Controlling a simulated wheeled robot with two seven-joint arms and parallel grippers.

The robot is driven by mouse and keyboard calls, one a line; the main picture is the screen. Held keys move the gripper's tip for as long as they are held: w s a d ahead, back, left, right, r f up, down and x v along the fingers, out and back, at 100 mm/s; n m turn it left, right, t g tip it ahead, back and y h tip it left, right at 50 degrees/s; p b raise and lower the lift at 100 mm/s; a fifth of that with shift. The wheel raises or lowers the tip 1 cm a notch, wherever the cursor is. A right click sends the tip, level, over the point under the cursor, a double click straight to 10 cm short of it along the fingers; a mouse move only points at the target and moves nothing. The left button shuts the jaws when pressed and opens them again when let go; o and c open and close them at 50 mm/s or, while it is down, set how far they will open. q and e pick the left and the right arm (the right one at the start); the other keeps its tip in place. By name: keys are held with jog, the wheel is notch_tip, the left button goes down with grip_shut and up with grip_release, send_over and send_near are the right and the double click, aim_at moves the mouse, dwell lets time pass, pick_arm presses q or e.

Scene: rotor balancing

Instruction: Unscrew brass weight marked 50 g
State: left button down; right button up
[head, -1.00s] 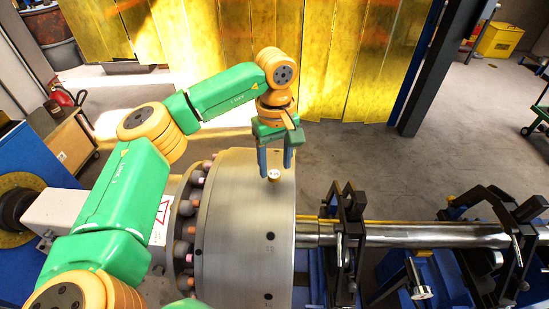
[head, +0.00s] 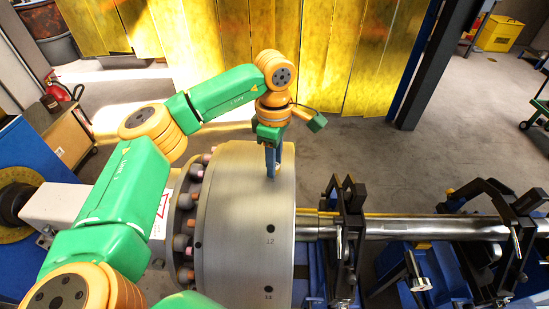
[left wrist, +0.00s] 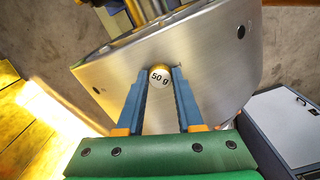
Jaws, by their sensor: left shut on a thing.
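The brass weight (left wrist: 159,75), marked "50 g", sits on the curved rim of the steel rotor (left wrist: 215,60). My left gripper (left wrist: 160,80) is shut on it, one finger on either side. In the head view my left gripper (head: 272,172) points down at the top of the rotor drum (head: 235,230), and its fingers hide the weight. How far the weight is screwed in cannot be told. My right gripper is not in view.
Empty holes marked with numbers, one reading 12 (head: 270,228), run along the drum's rim. A polished shaft (head: 420,229) extends right through black bearing stands (head: 350,225). Yellow curtains (head: 330,60) hang behind, with open floor before them.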

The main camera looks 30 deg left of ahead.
pick_arm(q)
jog(key=n, duration=0.6)
jog(key=shift+r, duration=0.1)
jog(key=n, duration=0.4)
jog(key=shift+w, duration=0.1)
jog(key=n+p, duration=0.1)
jog(key=n, duration=0.2)
jog(key=shift+a+n, duration=0.1)
jog(key=shift+n, duration=0.2)
jog(key=n, duration=0.5)
jog(key=shift+n, duration=0.3)
jog(key=n, duration=0.3)
jog(key=n+p, duration=0.1)
jog(key=n, duration=0.5)
